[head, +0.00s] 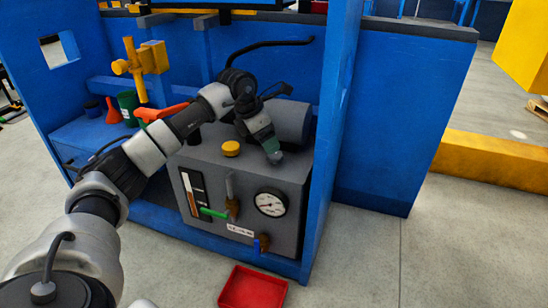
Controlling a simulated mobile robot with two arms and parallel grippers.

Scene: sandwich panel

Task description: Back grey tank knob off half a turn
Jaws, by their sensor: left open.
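The grey tank (285,180) is a box inside the blue frame. A yellow round knob (231,148) sits on its top, left of my gripper. My left arm reaches in over the tank from the left. My left gripper (273,154) points down at the top near the front right edge, apart from the yellow knob. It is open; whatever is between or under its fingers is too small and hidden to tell. My right gripper is not in view.
A dark grey cylinder (290,121) stands behind my gripper. A blue post (336,130) rises close on the right. A yellow fitting (147,60), a red funnel (113,112) and a green can (128,106) are at the left. A red tray (252,290) lies on the floor in front.

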